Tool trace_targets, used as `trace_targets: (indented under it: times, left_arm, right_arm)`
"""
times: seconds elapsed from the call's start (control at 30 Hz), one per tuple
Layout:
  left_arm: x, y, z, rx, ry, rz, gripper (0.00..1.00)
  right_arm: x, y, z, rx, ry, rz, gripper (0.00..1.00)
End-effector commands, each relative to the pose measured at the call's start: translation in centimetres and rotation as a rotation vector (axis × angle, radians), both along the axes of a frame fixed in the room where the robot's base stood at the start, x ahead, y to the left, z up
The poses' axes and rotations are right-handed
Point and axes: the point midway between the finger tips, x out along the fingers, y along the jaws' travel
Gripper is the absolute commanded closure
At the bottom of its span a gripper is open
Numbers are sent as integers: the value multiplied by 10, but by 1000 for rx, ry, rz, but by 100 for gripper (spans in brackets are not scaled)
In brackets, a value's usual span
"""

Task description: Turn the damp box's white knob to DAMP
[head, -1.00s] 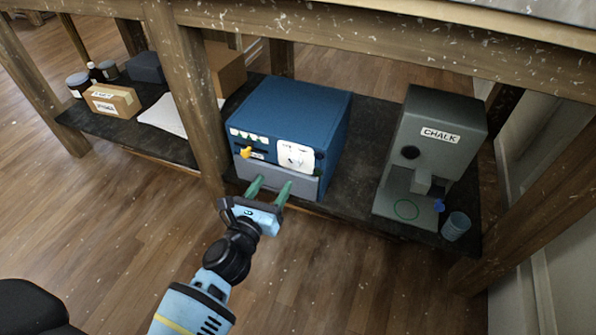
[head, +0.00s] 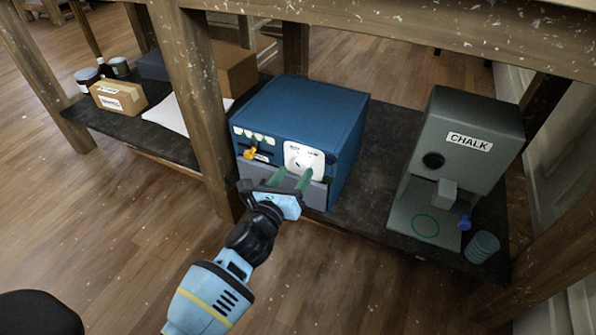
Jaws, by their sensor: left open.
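The damp box (head: 312,108) is a blue cabinet on the low dark shelf, with a grey lower front panel. Its white knob (head: 298,162) sits on a white plate on the right of the front face. Lettering on the plate is too small to read. A yellow-orange knob (head: 250,153) is on the left of the same face. My left gripper (head: 292,178) is open, its two green fingers pointing at the white knob from just in front and below. I cannot tell whether they touch it. The fingertips partly cover the plate's lower part. My right gripper is not in view.
A grey CHALK dispenser (head: 470,115) with a blue tap and a blue cup (head: 482,247) stands to the right. A wooden post (head: 203,120) rises close to the box's left. Cartons (head: 118,97) and jars are at far left.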

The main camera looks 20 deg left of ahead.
Motion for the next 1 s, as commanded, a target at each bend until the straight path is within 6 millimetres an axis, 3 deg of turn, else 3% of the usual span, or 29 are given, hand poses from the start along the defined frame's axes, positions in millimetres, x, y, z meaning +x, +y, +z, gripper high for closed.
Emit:
trace_targets:
  times: [0.23, 0.6, 0.93, 1.0]
  left_arm:
    - [25, -1, -1, 1, 0, -1, 43]
    - [28, -1, 0, 1, 0, 0, 44]
    - [28, -1, 0, 1, 0, 0, 88]
    - [28, -1, 0, 2, 0, 0, 88]
  right_arm:
    - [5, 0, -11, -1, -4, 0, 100]
    - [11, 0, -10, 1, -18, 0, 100]
    - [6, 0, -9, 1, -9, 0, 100]
    - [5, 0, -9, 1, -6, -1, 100]
